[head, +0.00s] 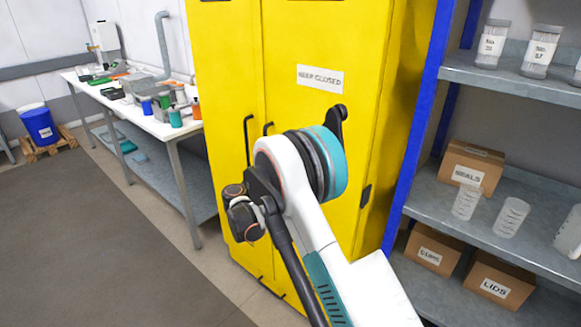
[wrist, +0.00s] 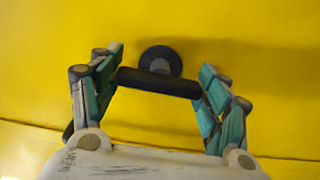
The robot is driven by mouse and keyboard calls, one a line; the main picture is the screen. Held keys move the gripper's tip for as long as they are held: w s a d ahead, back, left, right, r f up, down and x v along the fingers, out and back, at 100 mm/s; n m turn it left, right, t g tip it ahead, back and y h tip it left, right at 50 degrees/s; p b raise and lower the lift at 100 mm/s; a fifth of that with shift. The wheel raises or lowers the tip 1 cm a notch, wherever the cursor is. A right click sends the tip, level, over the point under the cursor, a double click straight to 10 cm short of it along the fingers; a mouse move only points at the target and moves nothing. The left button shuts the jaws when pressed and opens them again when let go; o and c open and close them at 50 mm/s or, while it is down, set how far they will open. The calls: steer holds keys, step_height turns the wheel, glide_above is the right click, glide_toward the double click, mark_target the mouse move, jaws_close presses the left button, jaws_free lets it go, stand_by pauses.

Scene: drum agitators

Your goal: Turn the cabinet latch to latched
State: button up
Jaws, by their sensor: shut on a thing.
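The yellow cabinet (head: 300,45) stands in the middle of the head view, with a "KEEP CLOSED" label on its door. In the wrist view the latch (wrist: 158,83) is a dark bar in front of a round black base on the yellow face. The bar lies nearly level, tilted slightly down to the right. My gripper (wrist: 160,68) has its two teal fingers on either end of the bar, shut on it. In the head view my arm hides the gripper. A black part sticks out above my arm there; I cannot tell whether it is the latch.
Two black door handles (head: 247,140) stand upright on the cabinet, left of my arm. A blue-framed shelf (head: 500,85) with jars and boxes is close on the right. A white bench (head: 150,121) with bottles stands at the left. The grey floor (head: 90,230) at front left is clear.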

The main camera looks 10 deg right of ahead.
steer(key=o, duration=1.1)
steer(key=shift+c, duration=0.2)
steer(key=v, duration=1.2)
